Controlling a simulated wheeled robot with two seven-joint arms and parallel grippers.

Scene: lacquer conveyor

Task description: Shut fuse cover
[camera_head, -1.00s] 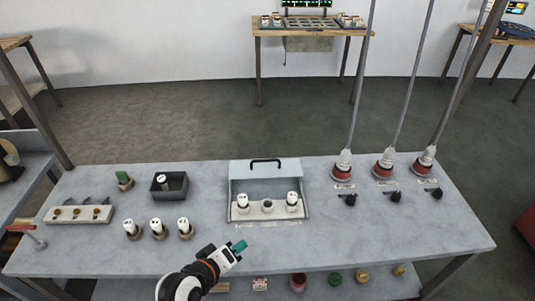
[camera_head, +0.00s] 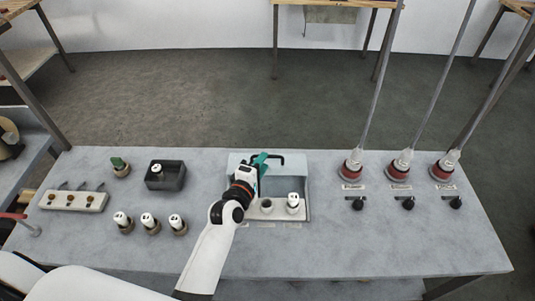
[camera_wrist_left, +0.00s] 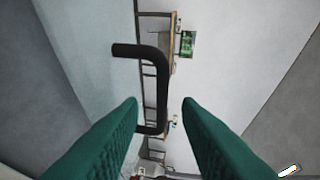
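The fuse box (camera_head: 305,213) stands at the middle of the grey table with its light grey cover (camera_head: 297,168) raised at the back. A black handle (camera_head: 279,158) sits on the top edge of the cover. A white fuse (camera_head: 292,199) and an empty-looking socket (camera_head: 267,206) show inside; my arm hides the box's left part. My left gripper (camera_head: 263,160) is at the handle's left side. In the left wrist view its green fingers (camera_wrist_left: 160,112) are apart, with the black handle (camera_wrist_left: 158,85) between and beyond them, not clamped. My right gripper is not in view.
Left of the box are several white fuses (camera_head: 148,221) in holders, a dark tray (camera_head: 165,175), a green-topped part (camera_head: 119,167) and a rack (camera_head: 73,201). Red-based connectors (camera_head: 399,170) with poles and black knobs (camera_head: 407,203) stand at the right.

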